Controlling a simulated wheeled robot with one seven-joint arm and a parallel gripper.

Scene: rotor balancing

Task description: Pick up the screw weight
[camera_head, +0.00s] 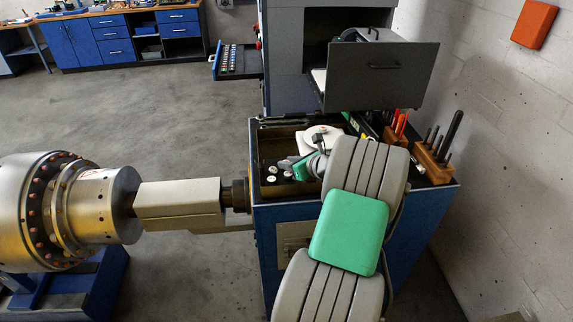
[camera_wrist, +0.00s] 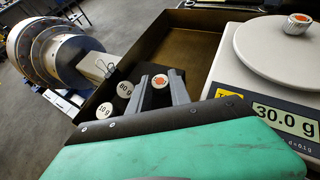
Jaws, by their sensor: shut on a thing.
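My gripper (camera_wrist: 160,88) is low over the dark tray on the bench, its two grey fingers closed on a small round screw weight (camera_wrist: 159,81) with an orange mark on its top. I cannot tell whether this weight still touches the surface below. Just left of the fingers stand a weight marked 80 g (camera_wrist: 125,89) and one marked 10 g (camera_wrist: 104,110). Another silver screw weight with an orange top (camera_wrist: 299,23) sits on the pan of the white scale (camera_wrist: 238,72), whose display reads 30.0 g. In the head view my arm partly covers the gripper (camera_head: 312,165).
The open-topped tray (camera_wrist: 195,20) has raised walls beside the gripper. The large metal rotor (camera_head: 95,205) stands at left. Wooden tool holders (camera_head: 433,165) stand at the bench's right, and an open grey drawer (camera_head: 380,75) juts out behind. The floor at left is clear.

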